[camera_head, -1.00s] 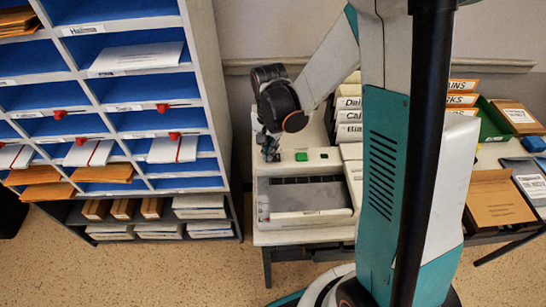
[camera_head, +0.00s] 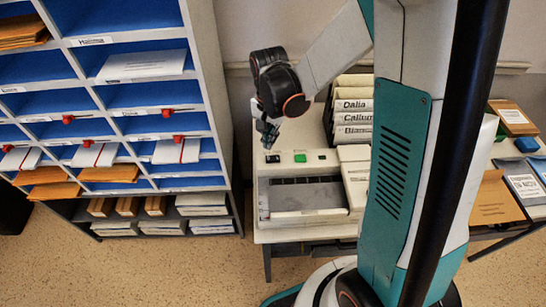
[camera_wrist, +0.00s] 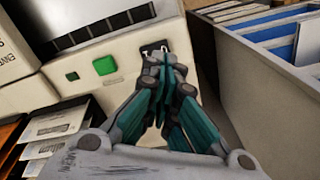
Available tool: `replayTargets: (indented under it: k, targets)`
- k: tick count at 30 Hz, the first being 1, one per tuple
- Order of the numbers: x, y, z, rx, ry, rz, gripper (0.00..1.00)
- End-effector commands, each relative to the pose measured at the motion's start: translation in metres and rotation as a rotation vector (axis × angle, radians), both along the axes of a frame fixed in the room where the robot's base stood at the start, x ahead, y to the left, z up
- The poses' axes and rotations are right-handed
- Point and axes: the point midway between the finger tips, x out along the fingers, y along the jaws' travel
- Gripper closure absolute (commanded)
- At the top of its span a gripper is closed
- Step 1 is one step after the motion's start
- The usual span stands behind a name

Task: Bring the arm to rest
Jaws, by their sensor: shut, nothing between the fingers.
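My gripper (camera_head: 268,133) is at the end of my raised arm, above the back left of a beige office machine (camera_head: 303,219). In the wrist view my gripper (camera_wrist: 163,62) is shut and empty, with its teal fingers together. Its tips overlap a small black switch on the machine (camera_wrist: 120,78) in that view; I cannot tell whether they touch it. A green button (camera_wrist: 105,65) and a small dark green square show on the machine's panel. The green button also shows in the head view (camera_head: 300,158).
A pigeonhole shelf (camera_head: 215,95) with blue compartments, envelopes and red tags stands on the left. Name-labelled files (camera_head: 353,106) stand behind the machine. Folders (camera_head: 495,200) and small boxes lie on the right of the table. Open floor (camera_head: 150,270) lies in front.

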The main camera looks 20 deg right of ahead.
Motion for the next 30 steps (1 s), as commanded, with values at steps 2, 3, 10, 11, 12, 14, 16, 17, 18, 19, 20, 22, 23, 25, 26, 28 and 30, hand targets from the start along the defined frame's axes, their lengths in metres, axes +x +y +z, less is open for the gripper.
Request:
replayTargets:
  k: [2,3,10,11,12,14,16,17,18,19,20,22,23,25,26,28,30]
  targets:
    - [0.000,0.000,-0.001,0.000,0.000,0.000,1.00]
    - [0.000,0.000,-0.001,0.000,0.000,0.000,1.00]
    - [0.000,0.000,-0.001,0.000,0.000,0.000,1.00]
    - [0.000,0.000,-0.001,0.000,0.000,0.000,1.00]
    - [0.000,0.000,0.000,0.000,-0.001,0.001,1.00]
    - [-0.001,0.000,0.002,0.000,-0.005,0.006,1.00]
    - [-0.003,0.000,0.009,0.000,-0.018,0.022,1.00]
    - [-0.005,0.000,0.013,-0.001,-0.025,0.034,1.00]
    - [-0.007,0.000,0.019,-0.001,-0.040,0.051,1.00]
    - [-0.009,0.000,0.025,-0.002,-0.052,0.068,1.00]
    - [-0.011,0.000,0.031,-0.003,-0.064,0.086,1.00]
    - [-0.018,0.000,0.047,-0.007,-0.100,0.133,1.00]
    - [-0.021,0.000,0.053,-0.009,-0.116,0.154,1.00]
    - [-0.028,0.000,0.068,-0.015,-0.151,0.203,1.00]
    - [-0.031,0.000,0.073,-0.019,-0.167,0.224,1.00]
    - [-0.040,0.000,0.086,-0.028,-0.202,0.272,1.00]
    - [-0.048,0.000,0.098,-0.039,-0.238,0.321,1.00]
